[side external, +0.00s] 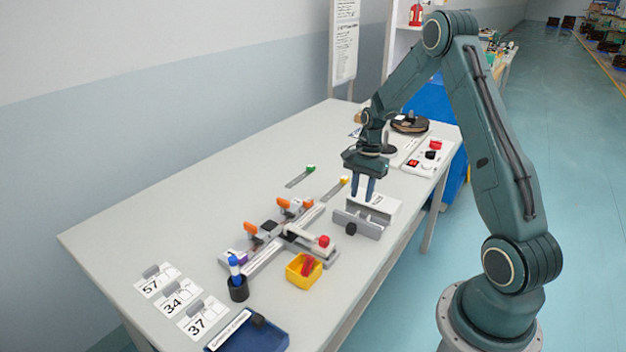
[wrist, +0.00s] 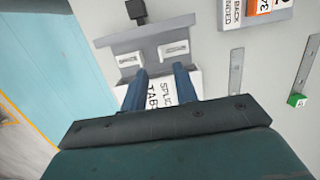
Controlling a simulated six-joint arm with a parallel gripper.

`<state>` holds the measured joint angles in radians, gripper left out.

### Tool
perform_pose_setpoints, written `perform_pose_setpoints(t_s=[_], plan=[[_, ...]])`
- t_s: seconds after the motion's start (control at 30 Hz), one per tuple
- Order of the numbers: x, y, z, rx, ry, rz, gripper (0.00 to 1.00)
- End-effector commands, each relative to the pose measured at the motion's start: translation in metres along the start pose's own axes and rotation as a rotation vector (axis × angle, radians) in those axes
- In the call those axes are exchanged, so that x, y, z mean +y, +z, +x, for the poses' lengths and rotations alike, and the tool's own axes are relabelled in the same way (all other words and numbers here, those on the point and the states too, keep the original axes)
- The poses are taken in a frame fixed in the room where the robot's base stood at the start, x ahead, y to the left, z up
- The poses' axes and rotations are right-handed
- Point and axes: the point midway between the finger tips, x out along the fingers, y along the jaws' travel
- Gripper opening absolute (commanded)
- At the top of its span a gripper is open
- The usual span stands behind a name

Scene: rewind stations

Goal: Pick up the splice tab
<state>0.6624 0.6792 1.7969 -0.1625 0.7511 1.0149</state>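My gripper (side external: 363,194) points down over the splice tab dispenser, a white box (side external: 384,203) with a grey front tray (side external: 357,223). In the wrist view my gripper (wrist: 161,70) has its two blue fingers apart, with no object visibly held between them. The white box's label (wrist: 160,95), reading "SPLICE TABS", shows between the fingers. Two small white splice tabs with grey print, one left (wrist: 130,59) and one right (wrist: 173,49), lie in the grey tray (wrist: 150,36) just beyond the fingertips. Whether the fingers touch the box cannot be told.
A splicing fixture with orange clamps (side external: 283,203) and a red-knobbed lever (side external: 323,241) stands left of the dispenser. A yellow bin (side external: 304,270) and a pen cup (side external: 238,289) are nearer the front. A control box (side external: 428,155) stands behind.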

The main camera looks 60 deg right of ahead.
Motion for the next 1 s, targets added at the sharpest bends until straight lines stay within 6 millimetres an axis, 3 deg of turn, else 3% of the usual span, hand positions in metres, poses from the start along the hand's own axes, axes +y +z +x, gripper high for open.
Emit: perform_pose_setpoints(t_s=[0.43, 0.8, 1.0], plan=[[0.000, 0.001, 0.013, -0.001, 0.002, -0.001, 0.29], [-0.001, 0.002, 0.052, -0.001, 0.003, -0.001, 0.29], [-0.001, 0.001, 0.059, 0.001, 0.001, -0.001, 0.29]])
